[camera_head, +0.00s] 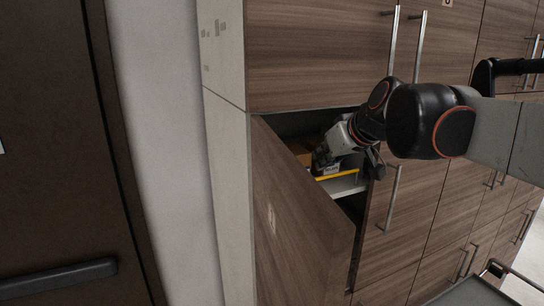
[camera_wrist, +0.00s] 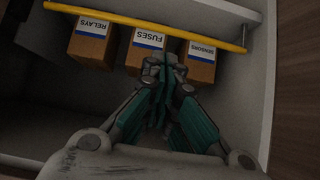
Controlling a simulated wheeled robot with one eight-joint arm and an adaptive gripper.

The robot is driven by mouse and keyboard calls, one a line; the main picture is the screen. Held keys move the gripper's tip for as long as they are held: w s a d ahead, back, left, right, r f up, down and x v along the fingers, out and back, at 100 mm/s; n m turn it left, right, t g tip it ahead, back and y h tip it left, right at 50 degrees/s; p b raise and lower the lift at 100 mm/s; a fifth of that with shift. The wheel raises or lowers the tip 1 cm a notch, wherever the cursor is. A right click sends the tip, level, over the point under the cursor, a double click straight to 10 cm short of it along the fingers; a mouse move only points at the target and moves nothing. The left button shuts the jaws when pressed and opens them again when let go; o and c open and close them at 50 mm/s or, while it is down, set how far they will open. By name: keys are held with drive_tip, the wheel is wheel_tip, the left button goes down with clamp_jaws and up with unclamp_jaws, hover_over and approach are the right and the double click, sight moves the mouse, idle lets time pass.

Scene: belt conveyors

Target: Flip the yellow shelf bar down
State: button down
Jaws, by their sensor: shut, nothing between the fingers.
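The yellow shelf bar (camera_head: 338,175) runs along the front of a shelf inside the open cabinet. In the wrist view the bar (camera_wrist: 205,38) crosses the upper part of the picture at a slight slant, in front of the boxes. My gripper (camera_wrist: 165,62) is shut and empty, its fingertips by the FUSES box, just below the bar in that view. I cannot tell whether they touch the bar or the box. In the head view my gripper (camera_head: 322,160) reaches into the cabinet above the bar, its tips partly hidden.
Boxes labelled RELAYS (camera_wrist: 92,40), FUSES (camera_wrist: 145,48) and SENSORS (camera_wrist: 199,62) stand in a row on the shelf. The open wooden door (camera_head: 300,215) is left of my arm. The cabinet's side wall (camera_wrist: 266,85) is close at the right in the wrist view.

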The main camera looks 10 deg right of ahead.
idle(0.3)
drive_tip(key=p+x, duration=0.1)
drive_tip(key=x, duration=0.9)
drive_tip(key=shift+p, duration=0.4)
